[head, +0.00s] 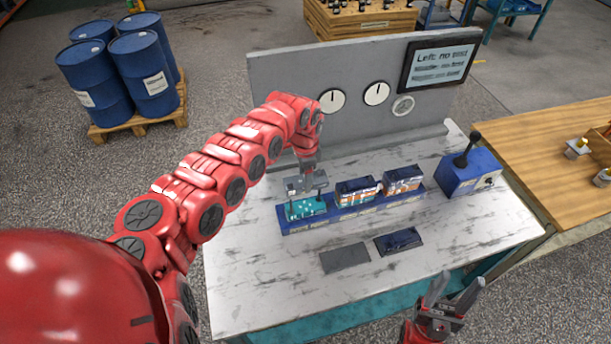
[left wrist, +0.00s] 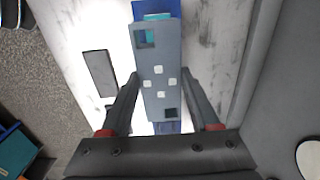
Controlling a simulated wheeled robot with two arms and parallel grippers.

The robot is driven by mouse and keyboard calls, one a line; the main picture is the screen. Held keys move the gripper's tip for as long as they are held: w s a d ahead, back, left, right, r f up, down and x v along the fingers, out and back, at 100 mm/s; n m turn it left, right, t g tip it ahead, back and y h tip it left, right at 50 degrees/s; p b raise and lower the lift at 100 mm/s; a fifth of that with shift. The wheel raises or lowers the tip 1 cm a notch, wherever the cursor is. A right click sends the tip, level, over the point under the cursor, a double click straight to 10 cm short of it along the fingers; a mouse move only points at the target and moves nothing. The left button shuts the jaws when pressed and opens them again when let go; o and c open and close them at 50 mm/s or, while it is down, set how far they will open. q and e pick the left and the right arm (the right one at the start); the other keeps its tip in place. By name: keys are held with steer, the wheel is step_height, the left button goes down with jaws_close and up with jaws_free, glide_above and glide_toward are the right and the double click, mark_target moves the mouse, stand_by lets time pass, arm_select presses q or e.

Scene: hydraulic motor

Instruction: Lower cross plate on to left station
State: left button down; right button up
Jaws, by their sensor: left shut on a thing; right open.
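The cross plate (left wrist: 148,68) is a flat blue-grey plate with several white dots and a square hole near each end. My left gripper (left wrist: 162,75) is shut on its long edges. In the head view, my left gripper (head: 306,195) points down over the left station (head: 305,209), a teal block at the left end of the blue base (head: 352,209). Teal shows past the plate's far end and through one hole. The plate covers most of the station in the wrist view, and whether they touch is unclear. My right gripper (head: 440,290) is open and empty at the table's front.
Two more stations, the middle (head: 356,191) and right (head: 402,179), stand on the base. A blue lever box (head: 470,175) is to the right. A grey mat (head: 344,257) and a dark blue piece (head: 398,241) lie in front. A grey panel with gauges (head: 350,75) stands behind.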

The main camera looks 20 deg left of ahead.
arm_select(q)
steer(key=b, duration=0.7)
glide_toward(305, 205)
steer(key=shift+d+f, duration=0.1)
steer(key=shift+f, duration=2.55)
steer(key=shift+f, duration=0.5)
steer(key=shift+c, duration=0.2)
jaws_free()
